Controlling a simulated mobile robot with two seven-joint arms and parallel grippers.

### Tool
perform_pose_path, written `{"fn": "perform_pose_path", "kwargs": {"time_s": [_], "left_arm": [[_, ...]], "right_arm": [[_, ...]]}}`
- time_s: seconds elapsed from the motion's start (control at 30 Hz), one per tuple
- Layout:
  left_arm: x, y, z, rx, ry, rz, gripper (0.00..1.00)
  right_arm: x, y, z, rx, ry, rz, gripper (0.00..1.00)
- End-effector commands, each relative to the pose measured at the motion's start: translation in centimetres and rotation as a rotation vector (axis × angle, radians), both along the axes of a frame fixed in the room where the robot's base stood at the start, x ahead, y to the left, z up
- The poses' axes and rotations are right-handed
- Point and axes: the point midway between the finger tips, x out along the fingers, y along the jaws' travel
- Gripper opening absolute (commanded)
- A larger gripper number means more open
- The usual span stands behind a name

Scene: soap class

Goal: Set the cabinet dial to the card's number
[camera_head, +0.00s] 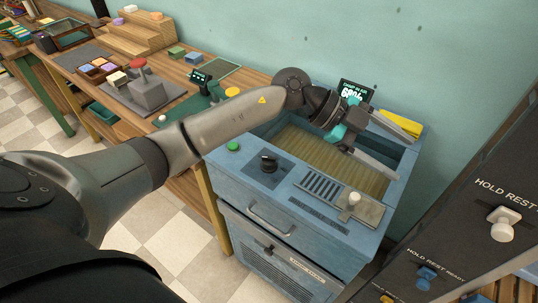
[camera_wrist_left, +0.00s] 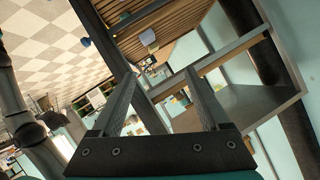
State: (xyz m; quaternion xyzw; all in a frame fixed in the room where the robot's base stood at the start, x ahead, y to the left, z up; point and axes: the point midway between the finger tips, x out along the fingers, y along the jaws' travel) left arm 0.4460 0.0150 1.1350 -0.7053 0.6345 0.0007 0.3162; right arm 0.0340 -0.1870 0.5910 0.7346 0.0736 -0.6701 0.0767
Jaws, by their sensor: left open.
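The blue cabinet (camera_head: 300,222) stands against the wall in the head view. Its black dial (camera_head: 268,163) sits on a dark square plate at the left of the top; its setting is too small to read. A dark card (camera_head: 356,91) with light lettering stands behind the cabinet. Its large figures seem to begin with 60, but my gripper partly covers them. My left gripper (camera_head: 405,158) is open over the right part of the cabinet, right of the dial and apart from it. In the left wrist view my left gripper (camera_wrist_left: 160,74) has nothing between its fingers.
A green button (camera_head: 233,146), a slotted grille (camera_head: 320,187) and a pale knob (camera_head: 354,198) are on the cabinet top, beside an open slatted bay (camera_head: 315,150). A dark panel (camera_head: 465,235) with knobs stands at right. A cluttered wooden bench (camera_head: 185,75) is at left.

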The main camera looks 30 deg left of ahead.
Motion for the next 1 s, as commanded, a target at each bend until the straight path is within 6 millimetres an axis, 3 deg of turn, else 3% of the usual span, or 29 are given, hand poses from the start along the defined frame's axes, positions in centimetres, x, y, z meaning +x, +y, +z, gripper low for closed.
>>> {"fn": "perform_pose_path", "kwargs": {"time_s": [0.2,0.4,0.5,0.6,0.73,1.0], "left_arm": [[1.3,9.9,-3.9,0.492,0.237,0.101,0.79],[1.5,20.3,-3.5,0.846,0.453,0.349,0.79],[1.2,23.7,-2.7,0.948,0.525,0.455,0.79],[0.9,25.6,-2.2,1.002,0.567,0.52,0.79],[0.7,26.3,-2.6,1.024,0.586,0.543,0.79],[0.6,26.1,-7.3,1.023,0.588,0.538,0.79]], "right_arm": [[0.0,0.1,0.1,0.002,0.0,0.0,0.5],[0.0,0.1,0.2,0.002,0.0,0.0,0.5],[0.0,0.1,0.2,0.002,0.0,0.0,0.5],[0.0,0.1,0.2,0.002,0.0,0.0,0.5],[0.0,0.1,0.2,0.001,0.0,0.001,0.5],[0.0,-0.2,0.1,-0.002,0.001,0.003,0.5]]}}
